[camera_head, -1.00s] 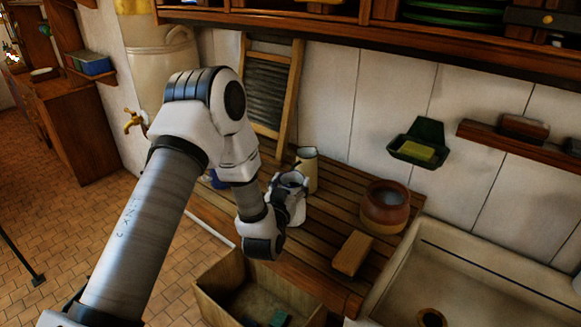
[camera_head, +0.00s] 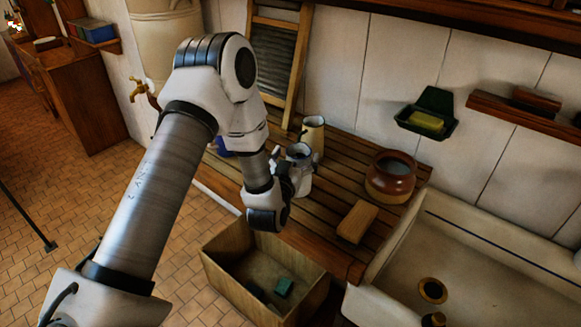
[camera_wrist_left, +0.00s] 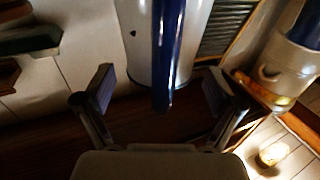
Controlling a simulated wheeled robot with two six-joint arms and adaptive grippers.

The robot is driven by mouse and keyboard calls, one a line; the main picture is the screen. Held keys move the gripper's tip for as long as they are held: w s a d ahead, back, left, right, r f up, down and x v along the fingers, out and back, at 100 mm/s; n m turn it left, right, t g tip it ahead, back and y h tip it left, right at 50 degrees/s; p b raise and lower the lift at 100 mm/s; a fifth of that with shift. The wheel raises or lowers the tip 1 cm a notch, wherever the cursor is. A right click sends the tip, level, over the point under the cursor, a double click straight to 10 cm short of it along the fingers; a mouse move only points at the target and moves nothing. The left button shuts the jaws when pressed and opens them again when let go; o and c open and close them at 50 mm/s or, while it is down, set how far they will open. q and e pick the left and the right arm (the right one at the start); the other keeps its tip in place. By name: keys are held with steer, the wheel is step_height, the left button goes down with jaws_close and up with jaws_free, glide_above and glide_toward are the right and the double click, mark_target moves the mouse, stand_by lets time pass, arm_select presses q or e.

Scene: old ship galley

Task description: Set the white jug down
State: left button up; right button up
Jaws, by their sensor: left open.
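The white jug (camera_head: 299,178) has a dark blue rim and stands upright on the slatted wooden counter (camera_head: 339,185), as far as I can see. My left gripper (camera_head: 283,174) is beside it, on its near left side. In the left wrist view the jug's white body (camera_wrist_left: 187,45) and dark blue handle (camera_wrist_left: 166,55) show between the spread fingers of my left gripper (camera_wrist_left: 160,100). The fingers are open and look apart from the handle. The jug's base is partly hidden by my wrist in the head view. My right gripper is not in view.
A taller cream jug (camera_head: 313,135) stands just behind. A brown pot (camera_head: 390,178) and a wooden block (camera_head: 357,222) are to the right, before the sink (camera_head: 480,265). A wooden crate (camera_head: 225,268) sits below the counter's front edge. A washboard (camera_head: 277,65) leans on the wall.

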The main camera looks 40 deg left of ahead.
arm_select(q)
steer(key=b+v, duration=0.2)
steer(key=v, duration=0.9)
steer(key=shift+s+b, duration=0.15)
steer(key=shift+b, duration=0.25)
